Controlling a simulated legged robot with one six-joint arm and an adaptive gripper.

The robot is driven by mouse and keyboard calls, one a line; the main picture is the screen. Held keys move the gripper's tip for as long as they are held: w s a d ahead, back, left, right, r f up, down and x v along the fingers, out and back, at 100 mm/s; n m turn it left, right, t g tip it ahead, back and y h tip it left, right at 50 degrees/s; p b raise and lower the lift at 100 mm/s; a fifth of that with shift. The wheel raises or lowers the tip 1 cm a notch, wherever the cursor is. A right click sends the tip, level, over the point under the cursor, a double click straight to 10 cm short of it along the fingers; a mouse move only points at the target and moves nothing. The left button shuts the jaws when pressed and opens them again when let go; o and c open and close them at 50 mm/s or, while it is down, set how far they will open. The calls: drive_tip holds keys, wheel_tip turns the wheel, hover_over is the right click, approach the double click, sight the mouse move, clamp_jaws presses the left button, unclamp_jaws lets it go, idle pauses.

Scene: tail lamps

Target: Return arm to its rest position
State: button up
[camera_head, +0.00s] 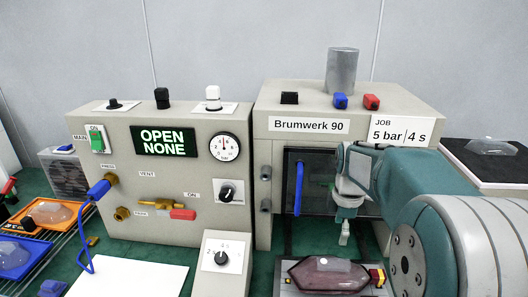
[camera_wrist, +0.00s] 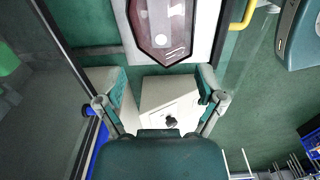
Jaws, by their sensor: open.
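My gripper (camera_head: 345,232) hangs fingers down in front of the Brumwerk 90 machine (camera_head: 262,190), at the end of my teal and grey arm coming in from the right. In the wrist view my gripper (camera_wrist: 160,82) shows its two fingers wide apart with nothing held between them. A dark red tail lamp (camera_head: 327,275) with a clear centre lies on a light plate below my gripper. It also shows at the top of the wrist view (camera_wrist: 163,28), beyond the fingertips. My arm hides part of the machine's right front.
The machine's dark glass front has a blue handle (camera_head: 298,188). A control panel (camera_head: 150,215) at left reads OPEN NONE. A small dial box (camera_head: 222,262) stands in front. Orange (camera_head: 28,222) and blue trays hold lamp parts at far left. A white sheet (camera_head: 130,280) lies clear.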

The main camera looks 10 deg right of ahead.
drive_tip(key=s+a+r+m+t, duration=0.2)
drive_tip(key=s+a+m, duration=0.4)
drive_tip(key=s, duration=0.3)
drive_tip(key=s+a+r+m+t, duration=0.2)
drive_tip(key=s+a+m+t, duration=0.1)
drive_tip(key=s+a+m, duration=0.3)
drive_tip(key=s+m, duration=0.2)
drive_tip(key=s, duration=0.2)
drive_tip(key=shift+a+r+m+t, duration=0.2)
drive_tip(key=shift+a+m+t, duration=0.1)
drive_tip(key=shift+a, duration=0.05)
